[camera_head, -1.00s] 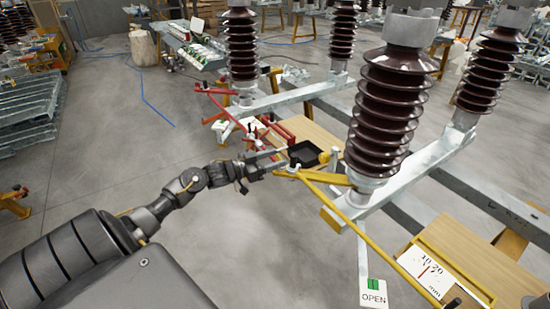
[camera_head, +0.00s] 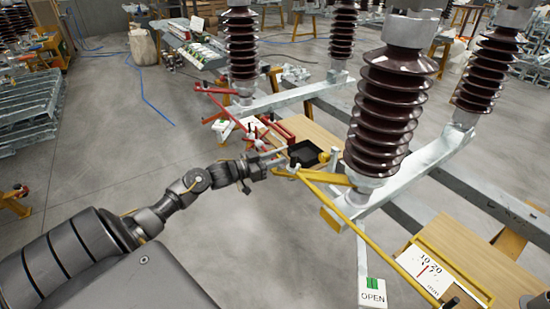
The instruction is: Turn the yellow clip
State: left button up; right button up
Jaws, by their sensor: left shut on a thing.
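The yellow clip (camera_head: 287,172) is at the left end of a long yellow rod, beside a small black tray (camera_head: 308,152). My left gripper (camera_head: 279,161) reaches in from the left and is shut at this end, on the yellow clip. The fingertips are small and partly merge with the clip, so the exact contact is hard to see. My right gripper is not in view.
Tall brown ribbed insulators (camera_head: 385,110) stand on grey metal beams close to the right of the clip. Red rods (camera_head: 262,135) lie just behind it.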

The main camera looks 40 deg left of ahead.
pick_arm(q)
jog(key=n+y+p, duration=0.1)
jog(key=y+p, duration=0.1)
jog(key=n+t+y+p, duration=0.1)
jog(key=n+y+p, duration=0.2)
jog(key=y+p, duration=0.1)
jog(key=shift+s+d+r+y, duration=0.15)
jog(key=shift+d+r+y, duration=0.1)
jog(key=shift+d+y, duration=0.1)
jog(key=shift+d+n+y+p, duration=0.1)
jog(key=shift+n+y+p, duration=0.3)
jog(key=shift+n+y, duration=0.25)
jog(key=n+y+p, duration=0.1)
jog(key=n+y, duration=0.1)
jog(key=y, duration=0.1)
jog(key=shift+d+f+y, duration=0.1)
jog(key=shift+f+y, duration=0.05)
jog(key=shift+y, duration=0.15)
jog(key=shift+d+n+g+y+p, duration=0.15)
jog(key=shift+n+g+y, duration=0.25)
jog(key=shift+n+y, duration=0.4)
jog(key=shift+n+g+y+p, duration=0.15)
jog(key=shift+n+g+y, duration=0.35)
jog(key=shift+y, duration=0.5)
jog(key=shift+n+y, duration=0.25)
jog(key=shift+y, duration=0.05)
jog(key=o, duration=1)
jog(key=shift+f, duration=0.1)
